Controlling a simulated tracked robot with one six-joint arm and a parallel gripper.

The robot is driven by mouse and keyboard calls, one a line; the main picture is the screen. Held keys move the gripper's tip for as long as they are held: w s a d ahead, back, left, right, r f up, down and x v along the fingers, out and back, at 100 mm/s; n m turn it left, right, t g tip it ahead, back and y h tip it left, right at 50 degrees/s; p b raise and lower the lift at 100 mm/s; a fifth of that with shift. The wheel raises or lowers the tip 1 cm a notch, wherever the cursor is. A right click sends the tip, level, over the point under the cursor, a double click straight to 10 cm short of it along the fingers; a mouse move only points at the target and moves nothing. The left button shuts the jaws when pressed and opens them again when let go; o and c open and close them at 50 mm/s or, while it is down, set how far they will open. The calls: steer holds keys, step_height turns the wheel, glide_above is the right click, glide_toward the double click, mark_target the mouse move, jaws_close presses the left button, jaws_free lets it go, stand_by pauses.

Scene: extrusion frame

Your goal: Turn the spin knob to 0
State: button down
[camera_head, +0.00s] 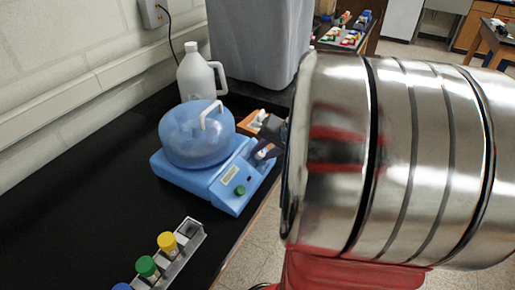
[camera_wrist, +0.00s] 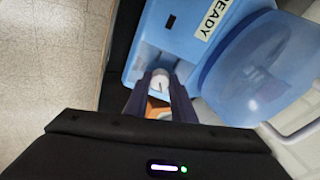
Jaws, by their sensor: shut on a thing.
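The blue centrifuge (camera_head: 200,182) stands on the black bench with its translucent domed lid closed. It also fills the upper right of the wrist view (camera_wrist: 150,35), where its label reads "READY". The white spin knob (camera_wrist: 160,84) is on its front panel, with a dark pointer line; the number it points to is not legible. My gripper (camera_wrist: 161,79) is shut on the knob, one dark finger on each side. In the head view my gripper (camera_head: 271,149) reaches the panel's right end, partly hidden by my arm.
A green button (camera_head: 240,190) is on the panel. A rack (camera_head: 184,258) of colour-capped tubes stands in front. A white jug (camera_head: 197,75), a grey bin (camera_head: 258,45) and an orange box (camera_head: 247,123) are behind. The bench's left side is clear.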

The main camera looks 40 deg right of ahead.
steer(key=c, duration=1.5)
jaws_free()
steer(key=shift+s, duration=0.1)
steer(key=v, duration=1.3)
steer(key=shift+s+r, duration=0.2)
steer(key=shift+r, duration=0.05)
steer(key=shift+a, duration=0.1)
